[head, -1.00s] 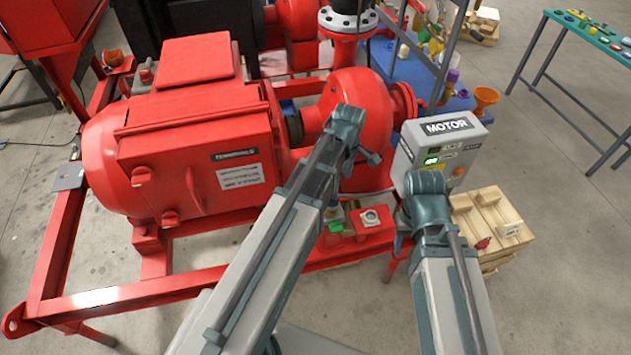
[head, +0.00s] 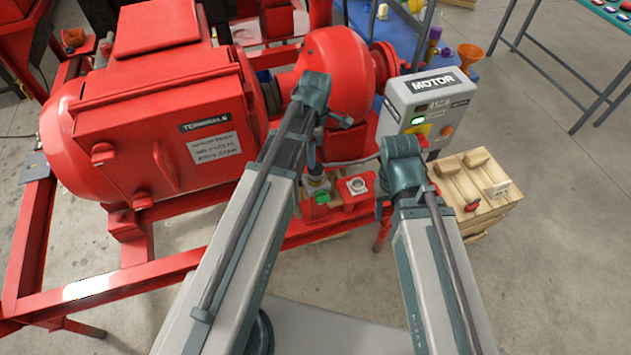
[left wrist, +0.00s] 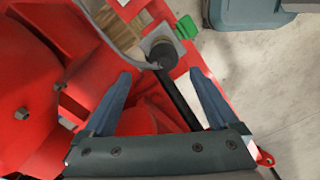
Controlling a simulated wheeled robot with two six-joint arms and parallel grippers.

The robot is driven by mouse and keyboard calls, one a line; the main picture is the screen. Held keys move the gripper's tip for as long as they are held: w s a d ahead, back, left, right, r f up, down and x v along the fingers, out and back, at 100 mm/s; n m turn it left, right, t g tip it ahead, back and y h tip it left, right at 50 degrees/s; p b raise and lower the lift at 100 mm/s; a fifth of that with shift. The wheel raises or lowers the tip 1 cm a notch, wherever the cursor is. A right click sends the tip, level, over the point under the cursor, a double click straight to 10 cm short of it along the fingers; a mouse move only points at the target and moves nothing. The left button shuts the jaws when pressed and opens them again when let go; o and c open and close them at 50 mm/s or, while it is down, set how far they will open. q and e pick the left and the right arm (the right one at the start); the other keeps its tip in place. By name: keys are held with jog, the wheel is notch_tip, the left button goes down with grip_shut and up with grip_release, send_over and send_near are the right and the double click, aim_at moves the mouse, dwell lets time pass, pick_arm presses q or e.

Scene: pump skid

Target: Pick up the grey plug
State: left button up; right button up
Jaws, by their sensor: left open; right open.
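In the head view the pale seat (head: 317,184) shows beside a green block (head: 321,197), below my left wrist. The plug itself is mostly hidden there.
The red motor (head: 165,110) and round pump housing (head: 338,75) stand close behind. A grey MOTOR control box (head: 425,105) stands to the right, with wooden crates (head: 475,195) beside it. A red block with a metal ring (head: 358,187) sits right of the seat.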

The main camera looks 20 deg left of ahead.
aim_at(316, 167)
pick_arm(q)
jog(key=shift+f+b, duration=0.8)
jog(key=shift+f, duration=0.5)
pick_arm(e)
jog(key=shift+f, duration=1.3)
pick_arm(q)
jog(key=f+b, duration=0.5)
jog(key=shift+s+f, duration=0.15)
jog(key=shift+s, duration=0.15)
pick_arm(e)
notch_tip(316, 167, down, 5)
jog(key=shift+f, duration=0.1)
pick_arm(q)
jog(key=shift+c, duration=0.3)
grip_shut()
